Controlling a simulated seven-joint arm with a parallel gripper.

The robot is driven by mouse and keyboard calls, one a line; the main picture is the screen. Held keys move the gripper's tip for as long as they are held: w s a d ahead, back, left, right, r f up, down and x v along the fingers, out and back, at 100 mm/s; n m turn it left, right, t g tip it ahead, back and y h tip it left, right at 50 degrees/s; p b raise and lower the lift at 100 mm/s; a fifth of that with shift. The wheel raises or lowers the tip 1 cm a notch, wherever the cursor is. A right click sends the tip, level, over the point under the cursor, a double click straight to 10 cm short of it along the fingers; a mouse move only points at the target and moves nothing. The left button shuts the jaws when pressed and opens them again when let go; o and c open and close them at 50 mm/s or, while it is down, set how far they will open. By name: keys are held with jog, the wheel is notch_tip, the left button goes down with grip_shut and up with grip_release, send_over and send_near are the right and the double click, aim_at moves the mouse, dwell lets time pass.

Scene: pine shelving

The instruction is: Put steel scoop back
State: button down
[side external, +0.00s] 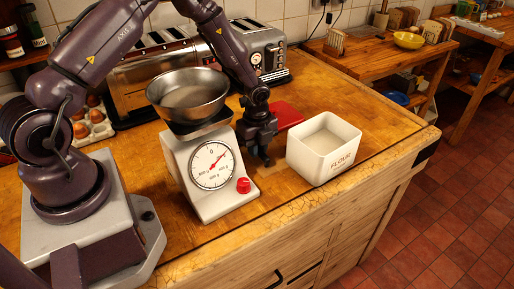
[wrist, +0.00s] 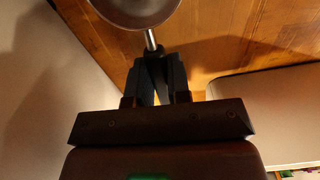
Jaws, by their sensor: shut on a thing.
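The steel scoop (wrist: 135,12) shows in the wrist view, its round bowl cut off by the top edge and its thin handle (wrist: 151,40) running down to my gripper (wrist: 158,80). My gripper is shut on the handle end. In the side external view my gripper (side external: 265,158) points down, low over the counter between the kitchen scale (side external: 205,210) and the white flour bin (side external: 325,168). I cannot make out the scoop in that view. The flour bin is open at the top, with pale contents inside.
The scale carries a wide steel pan (side external: 188,95), close on the left of my gripper. A red flat object (side external: 287,114) lies behind the gripper. Toasters (side external: 258,55) and an egg tray (side external: 92,125) stand at the back. The counter (side external: 345,100) is clear behind the bin.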

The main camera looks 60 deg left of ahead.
jog(key=shift+f, duration=0.25)
jog(key=c, duration=1.1)
grip_release()
notch_tip(320, 180, up, 12)
jog(key=shift+r, duration=0.15)
